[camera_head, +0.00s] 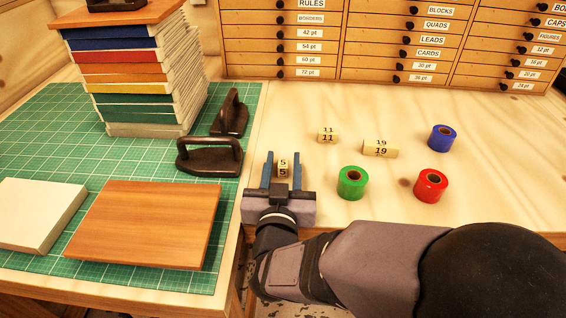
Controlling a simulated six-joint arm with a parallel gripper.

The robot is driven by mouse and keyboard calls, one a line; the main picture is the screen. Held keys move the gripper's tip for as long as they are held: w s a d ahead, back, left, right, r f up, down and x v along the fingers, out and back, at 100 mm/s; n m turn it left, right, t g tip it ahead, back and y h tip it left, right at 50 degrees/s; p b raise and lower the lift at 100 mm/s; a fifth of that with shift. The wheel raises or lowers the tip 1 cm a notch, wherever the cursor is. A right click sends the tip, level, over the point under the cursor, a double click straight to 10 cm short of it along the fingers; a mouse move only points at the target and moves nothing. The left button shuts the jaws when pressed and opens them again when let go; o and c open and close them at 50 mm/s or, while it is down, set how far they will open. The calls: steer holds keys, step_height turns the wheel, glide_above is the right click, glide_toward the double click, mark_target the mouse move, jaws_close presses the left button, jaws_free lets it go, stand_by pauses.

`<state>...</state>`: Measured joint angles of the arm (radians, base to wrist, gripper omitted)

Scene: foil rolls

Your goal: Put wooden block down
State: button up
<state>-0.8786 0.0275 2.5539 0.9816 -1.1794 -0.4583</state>
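A small wooden block marked 5 (283,169) is between the two blue fingers of my gripper (282,157), near the left edge of the wooden table top. A gap shows on each side of the block, so the fingers are open around it and do not touch it. The block appears to rest on the table, though its base is partly hidden. A wooden block marked 11 (328,135) and a longer one marked 19 (380,148) lie farther back to the right.
Green (352,183), red (431,185) and blue (441,138) foil rolls stand right of my gripper. Dark metal bookends (210,158) and a tall book stack (130,75) stand left on the green cutting mat (60,140). A wooden board (145,222) lies front left. Labelled drawers (390,45) close off the back.

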mark_target(283, 168)
steer(key=shift+s+f+b, duration=0.1)
steer(key=shift+b, duration=0.4)
steer(key=shift+s+b, duration=0.4)
steer(key=shift+b, duration=0.45)
steer(key=s+b, duration=0.1)
steer(key=b, duration=0.1)
steer(key=shift+s+b, duration=0.25)
steer(key=shift+b, duration=0.1)
steer(key=shift+s+r+b, duration=0.2)
steer(key=shift+s+b, duration=0.3)
steer(key=shift+s, duration=0.7)
steer(key=shift+o, duration=0.5)
steer(key=shift+r, duration=0.15)
